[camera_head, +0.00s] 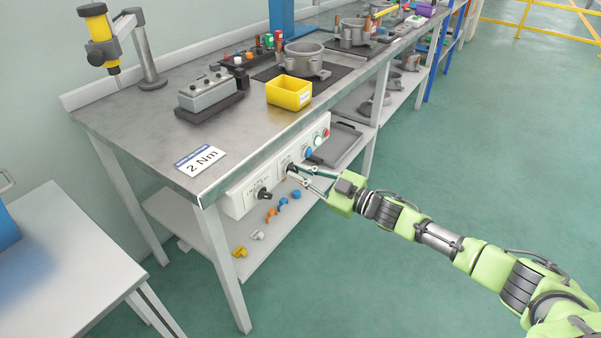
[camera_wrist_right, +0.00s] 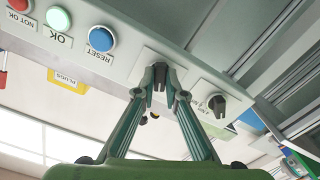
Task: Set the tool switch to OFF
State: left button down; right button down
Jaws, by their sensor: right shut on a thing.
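A white control panel (camera_head: 243,194) is fixed along the front edge of the workbench. It carries a black rotary switch (camera_wrist_right: 160,74) nearest the blue RESET button. My right gripper (camera_wrist_right: 159,82) is shut on this switch, with one finger on each side of its knob. In the head view my right gripper (camera_head: 291,172) reaches the panel from the right. A second black rotary switch (camera_head: 264,193) sits further left on the panel, apart from the gripper; it also shows in the wrist view (camera_wrist_right: 217,103). The gripped switch's label is hidden, so its setting cannot be read.
The blue RESET button (camera_wrist_right: 101,38), green OK button (camera_wrist_right: 58,18) and red NOT OK button (camera_head: 326,132) are beside the gripped switch. A yellow bin (camera_head: 289,93) stands on the workbench (camera_head: 150,137) above. A lower shelf holds small coloured parts. The floor at right is clear.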

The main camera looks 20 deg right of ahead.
jog(key=shift+n, duration=0.5)
jog(key=c, duration=2.1)
grip_release()
jog(key=v, duration=1.2)
